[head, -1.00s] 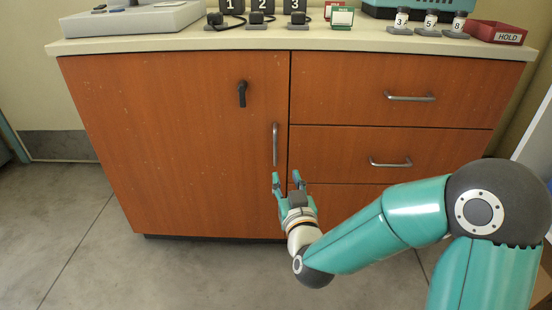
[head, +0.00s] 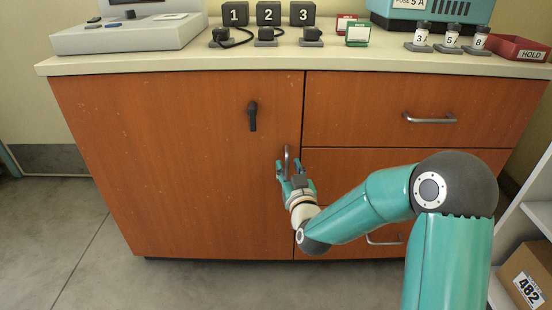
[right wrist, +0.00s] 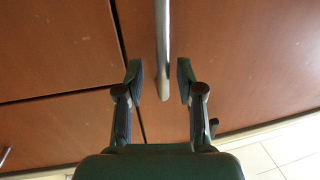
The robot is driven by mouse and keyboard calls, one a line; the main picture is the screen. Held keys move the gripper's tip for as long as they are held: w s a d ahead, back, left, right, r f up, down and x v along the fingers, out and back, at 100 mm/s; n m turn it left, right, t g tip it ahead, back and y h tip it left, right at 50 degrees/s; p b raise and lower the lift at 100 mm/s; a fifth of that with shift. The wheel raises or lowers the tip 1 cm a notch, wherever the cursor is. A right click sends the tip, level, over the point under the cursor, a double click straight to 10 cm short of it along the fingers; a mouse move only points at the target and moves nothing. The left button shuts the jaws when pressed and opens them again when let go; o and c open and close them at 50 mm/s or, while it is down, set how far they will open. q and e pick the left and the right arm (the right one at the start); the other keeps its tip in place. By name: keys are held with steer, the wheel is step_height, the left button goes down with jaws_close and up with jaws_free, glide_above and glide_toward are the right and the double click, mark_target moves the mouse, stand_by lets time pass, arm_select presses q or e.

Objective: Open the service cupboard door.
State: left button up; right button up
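The service cupboard door (head: 180,170) is the wide orange-brown wooden panel at the left of the counter, and it is shut. A slim vertical metal handle (head: 287,154) sits near its right edge, and a black lever (head: 252,116) pointing down sits higher up. My right gripper (head: 291,169) is at the handle's lower part. In the right wrist view, the handle (right wrist: 162,45) runs down between the two open fingers of the right gripper (right wrist: 160,82), with a gap on each side. My left gripper is not in view.
Drawers with horizontal handles (head: 430,119) fill the counter's right side. The worktop (head: 330,62) carries numbered blocks, small labelled vials and a red HOLD tray (head: 517,48). A shelf with a cardboard box (head: 524,280) stands at right. The floor in front of the door is clear.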

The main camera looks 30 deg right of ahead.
steer(key=shift+w+d, duration=0.1)
steer(key=shift+w, duration=0.35)
jaws_close()
